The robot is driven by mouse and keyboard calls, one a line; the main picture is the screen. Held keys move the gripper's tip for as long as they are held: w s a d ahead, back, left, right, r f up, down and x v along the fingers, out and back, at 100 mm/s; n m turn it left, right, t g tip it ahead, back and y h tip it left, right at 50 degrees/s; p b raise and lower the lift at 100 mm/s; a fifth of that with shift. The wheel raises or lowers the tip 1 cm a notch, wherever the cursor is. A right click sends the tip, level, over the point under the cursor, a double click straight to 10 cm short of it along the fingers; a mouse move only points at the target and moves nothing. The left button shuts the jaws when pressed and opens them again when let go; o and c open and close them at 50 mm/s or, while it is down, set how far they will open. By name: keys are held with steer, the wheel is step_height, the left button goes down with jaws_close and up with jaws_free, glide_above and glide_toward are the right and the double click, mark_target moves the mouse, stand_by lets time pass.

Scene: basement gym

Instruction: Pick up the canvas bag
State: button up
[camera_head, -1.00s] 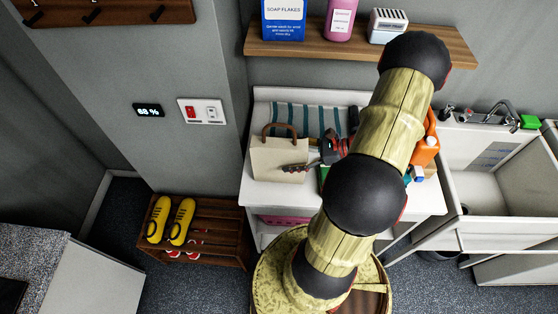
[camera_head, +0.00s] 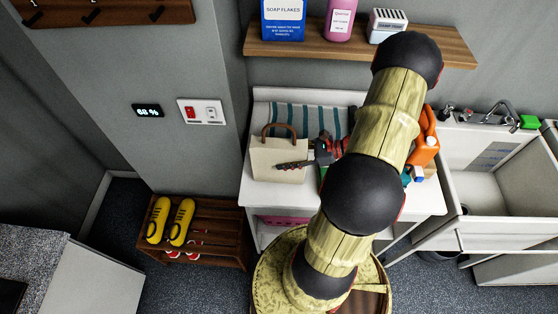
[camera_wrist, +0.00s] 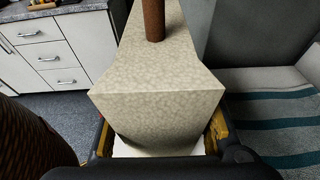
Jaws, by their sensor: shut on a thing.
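The canvas bag (camera_head: 268,158) is cream with a brown loop handle and stands upright on the white counter (camera_head: 262,191). In the wrist view the bag (camera_wrist: 155,85) fills the middle, its side edge facing the camera, with part of the brown handle above. My gripper (camera_head: 296,165) is at the bag's right side, with one dark finger across its front face. In the wrist view the gripper (camera_wrist: 160,143) has a finger on each side of the bag and is shut on it. The far finger is hidden behind the bag in the head view.
A striped towel (camera_head: 291,117) lies behind the bag. An orange bottle (camera_head: 424,142) stands to the right, partly behind my arm, near the sink (camera_head: 497,190). A wooden shelf (camera_head: 300,50) with boxes hangs above. A shoe rack (camera_head: 212,222) with yellow shoes stands below left.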

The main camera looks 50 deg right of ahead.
steer(key=c, duration=0.8)
steer(key=shift+r, duration=0.1)
